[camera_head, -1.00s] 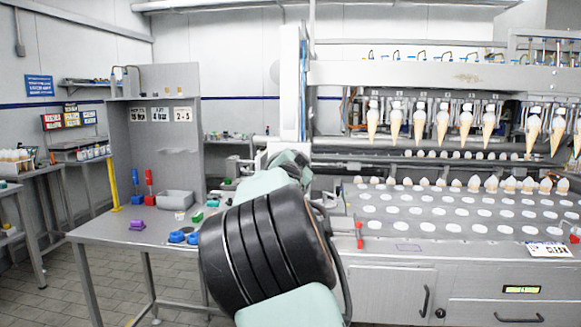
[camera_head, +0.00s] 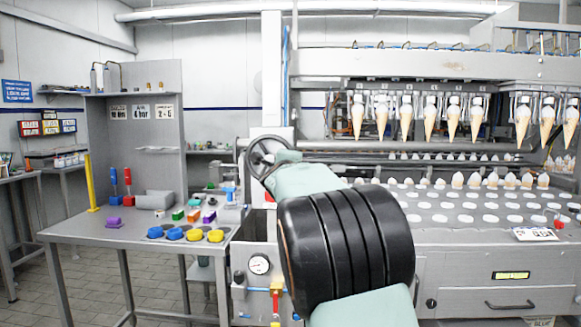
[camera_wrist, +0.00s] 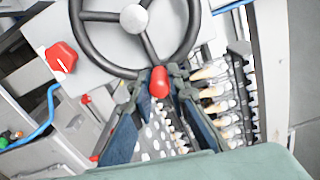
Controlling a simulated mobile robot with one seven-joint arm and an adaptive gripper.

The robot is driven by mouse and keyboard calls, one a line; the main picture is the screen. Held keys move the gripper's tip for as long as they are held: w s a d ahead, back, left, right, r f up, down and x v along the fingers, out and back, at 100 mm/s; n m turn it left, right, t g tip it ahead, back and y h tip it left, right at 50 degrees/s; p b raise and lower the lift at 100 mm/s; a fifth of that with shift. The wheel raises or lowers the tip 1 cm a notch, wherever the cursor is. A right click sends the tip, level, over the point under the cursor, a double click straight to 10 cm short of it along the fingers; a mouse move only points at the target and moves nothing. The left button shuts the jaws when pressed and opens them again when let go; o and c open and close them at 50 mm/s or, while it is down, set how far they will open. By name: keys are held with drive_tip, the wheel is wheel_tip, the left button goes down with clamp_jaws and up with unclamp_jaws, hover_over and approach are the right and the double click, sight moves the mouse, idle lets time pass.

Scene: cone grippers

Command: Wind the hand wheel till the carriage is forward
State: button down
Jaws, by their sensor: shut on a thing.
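The hand wheel (camera_head: 264,158) is a dark ring with spokes at the machine's left end, partly covered by my arm in the head view. In the wrist view its rim (camera_wrist: 193,32) and silver hub (camera_wrist: 134,18) fill the top. My gripper (camera_wrist: 158,78) is shut on the wheel's red handle (camera_wrist: 159,84), which stands out at the rim's near side. The carriage (camera_head: 440,66) is a long beam at the right with a row of grippers hanging under it. They hold ice-cream cones (camera_head: 407,119) tip down above the perforated plate (camera_head: 440,222).
A red knob (camera_wrist: 61,58) sits beside the wheel. The grey workbench (camera_head: 85,230) at left holds coloured blocks and yellow and blue round pieces. A gauge (camera_head: 259,264) and red-handled piping (camera_head: 277,285) are below the wheel. The floor (camera_head: 90,290) at left is clear.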

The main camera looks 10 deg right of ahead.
drive_tip(key=w+a+f+m+b, duration=0.1)
drive_tip(key=a+f+m+b, duration=0.3)
drive_tip(key=f+m+b, duration=0.3)
drive_tip(key=shift+w+a+f+m+b, duration=0.15)
drive_tip(key=shift+w+a+m+b, duration=0.2)
drive_tip(key=shift+m+b, duration=2.4)
drive_tip(key=shift+s+a+m+p, duration=0.1)
drive_tip(key=shift+m+p, duration=0.8)
drive_tip(key=shift+m, duration=0.05)
drive_tip(key=c, duration=1.8)
unclamp_jaws()
drive_tip(key=shift+c, duration=0.2)
drive_tip(key=shift+r, duration=0.2)
